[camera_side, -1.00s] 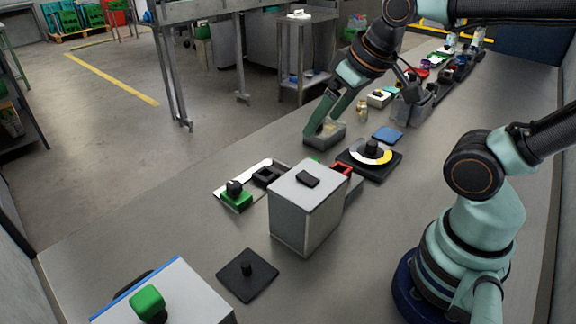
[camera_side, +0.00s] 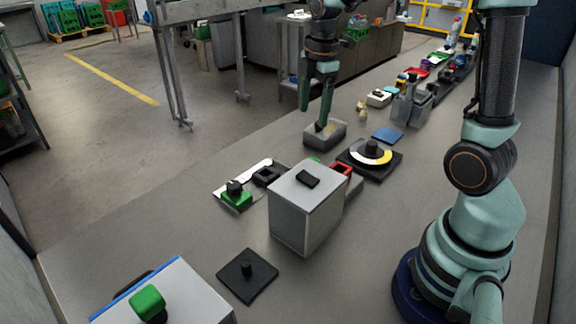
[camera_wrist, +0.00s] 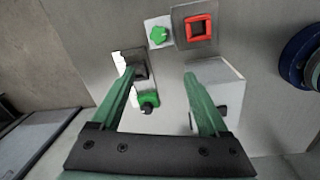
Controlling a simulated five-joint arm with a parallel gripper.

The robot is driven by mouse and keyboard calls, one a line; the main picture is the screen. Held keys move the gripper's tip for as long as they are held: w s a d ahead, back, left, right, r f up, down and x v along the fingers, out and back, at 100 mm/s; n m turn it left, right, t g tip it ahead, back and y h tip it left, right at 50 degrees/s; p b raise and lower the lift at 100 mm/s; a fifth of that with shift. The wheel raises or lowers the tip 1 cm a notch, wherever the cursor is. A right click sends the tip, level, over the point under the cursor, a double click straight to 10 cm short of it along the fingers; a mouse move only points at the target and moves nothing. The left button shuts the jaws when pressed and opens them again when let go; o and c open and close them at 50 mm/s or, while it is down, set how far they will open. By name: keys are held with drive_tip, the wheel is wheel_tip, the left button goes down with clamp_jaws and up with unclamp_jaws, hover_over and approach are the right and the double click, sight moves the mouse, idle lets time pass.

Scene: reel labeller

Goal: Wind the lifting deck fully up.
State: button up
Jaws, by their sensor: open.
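I cannot tell for certain which part is the lifting deck. A red square frame (camera_side: 341,169) stands behind the grey box (camera_side: 306,207); in the wrist view the frame (camera_wrist: 198,28) sits on a grey block, next to a green lobed knob (camera_wrist: 160,35) on a white plate. The knob is mostly hidden in the side view. My gripper (camera_side: 315,114) is open and empty, its fingers hanging down in front of a shallow grey tray (camera_side: 340,136). In the wrist view my gripper (camera_wrist: 160,76) has its fingers well apart, with the frame and knob beyond the fingertips.
A green block with a black knob (camera_side: 236,197) and a black square frame (camera_side: 267,175) stand on a white plate left of the grey box. A round dial (camera_side: 371,152) is behind it. A black plate with a peg (camera_side: 247,276) lies in front.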

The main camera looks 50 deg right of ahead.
drive_tip(key=d+f+n, duration=0.1)
drive_tip(key=f, duration=0.4)
drive_tip(key=w+d+f+n, duration=0.1)
drive_tip(key=f, duration=0.4)
drive_tip(key=f+n+g, duration=0.1)
drive_tip(key=f, duration=0.4)
drive_tip(key=shift+w+d+f, duration=0.2)
drive_tip(key=shift+w+d, duration=0.05)
drive_tip(key=shift+d, duration=0.15)
clamp_jaws()
